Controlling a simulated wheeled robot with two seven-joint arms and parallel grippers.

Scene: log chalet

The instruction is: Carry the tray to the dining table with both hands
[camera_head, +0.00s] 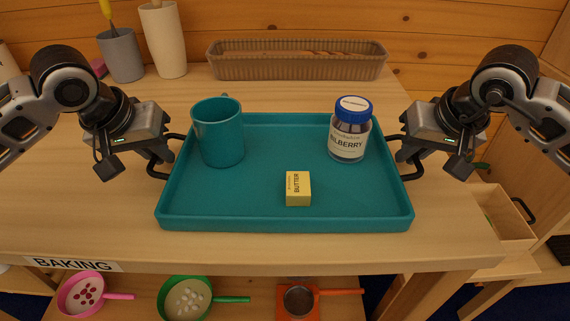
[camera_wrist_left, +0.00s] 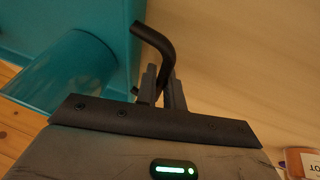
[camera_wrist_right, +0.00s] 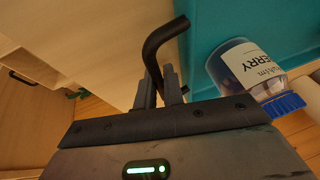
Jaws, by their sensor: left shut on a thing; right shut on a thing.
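The teal tray (camera_head: 250,217) sits on the wooden counter. It carries a teal mug (camera_head: 219,140) at left, a blue-lidded bilberry jar (camera_head: 349,136) at right and a yellow butter block (camera_head: 298,188) near the front middle. My left gripper (camera_head: 165,158) is shut on the tray's black left handle, which also shows in the left wrist view (camera_wrist_left: 158,45). My right gripper (camera_head: 402,155) is shut on the black right handle, seen in the right wrist view (camera_wrist_right: 160,48). The mug and jar stand upright.
A ribbed long planter-like container (camera_head: 297,66) stands behind the tray. A grey cup (camera_head: 121,55) and a pale tall vessel (camera_head: 164,40) stand at the back left. The counter (camera_head: 80,215) is clear left of the tray. Pans lie on a shelf below. A wooden box (camera_head: 495,215) is at right. No dining table is identifiable.

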